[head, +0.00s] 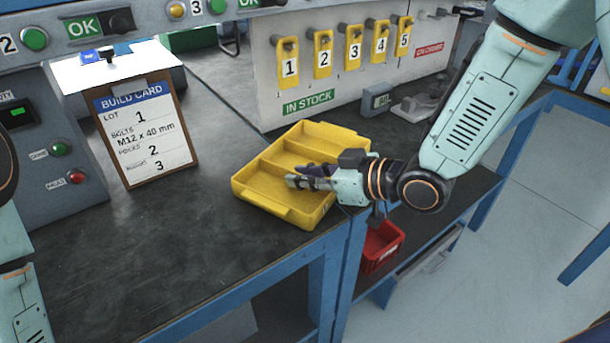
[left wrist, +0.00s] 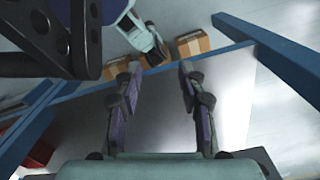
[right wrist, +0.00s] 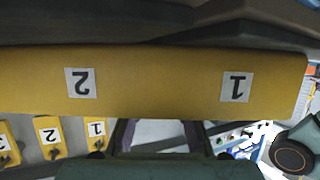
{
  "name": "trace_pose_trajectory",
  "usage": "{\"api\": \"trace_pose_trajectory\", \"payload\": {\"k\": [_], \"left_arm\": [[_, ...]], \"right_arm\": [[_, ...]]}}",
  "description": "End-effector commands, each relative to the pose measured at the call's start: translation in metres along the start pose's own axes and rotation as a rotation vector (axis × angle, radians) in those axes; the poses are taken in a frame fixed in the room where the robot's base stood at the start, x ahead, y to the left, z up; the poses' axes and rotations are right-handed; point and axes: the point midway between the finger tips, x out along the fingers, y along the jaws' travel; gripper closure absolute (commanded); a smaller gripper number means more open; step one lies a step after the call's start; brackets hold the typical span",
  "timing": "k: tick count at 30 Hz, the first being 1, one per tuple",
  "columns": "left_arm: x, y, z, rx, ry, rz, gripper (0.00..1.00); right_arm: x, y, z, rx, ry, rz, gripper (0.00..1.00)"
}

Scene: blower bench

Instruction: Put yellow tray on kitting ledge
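The yellow tray (head: 262,188), with divided compartments, is at the front right of the dark bench, near its edge. In the right wrist view the tray's wall (right wrist: 150,85) fills the width close up, with upside-down labels 2 and 1. My right gripper (head: 300,180) reaches in from the right across the tray's right side. Its fingertips are hidden by the tray in the right wrist view, so I cannot tell whether it grips the wall. My left gripper (left wrist: 158,75) is open and empty. I cannot identify the kitting ledge in any view.
A build card clipboard (head: 147,135) stands left of the tray. A panel with yellow numbered tags (head: 323,55) stands behind it. A red bin (head: 380,246) sits below the bench edge. Bare bench (head: 170,235) lies to the front left. Cardboard boxes (left wrist: 193,43) show in the left wrist view.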

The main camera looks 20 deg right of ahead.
Motion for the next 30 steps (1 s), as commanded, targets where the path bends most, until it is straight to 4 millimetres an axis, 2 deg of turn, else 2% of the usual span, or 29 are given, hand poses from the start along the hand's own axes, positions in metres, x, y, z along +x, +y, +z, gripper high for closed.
{"api": "trace_pose_trajectory", "payload": {"k": [2,14,30], "left_arm": [[0.0,0.0,0.0,0.0,0.0,0.0,0.6],[-0.002,0.0,0.0,0.0,0.0,0.0,0.6],[-0.027,0.0,0.0,0.0,0.0,0.0,0.6]], "right_arm": [[0.0,0.0,0.0,0.0,0.001,0.0,0.72],[-0.005,0.001,-0.001,0.003,0.001,0.002,0.72],[-0.053,0.002,-0.003,0.007,0.003,0.005,0.72]]}}
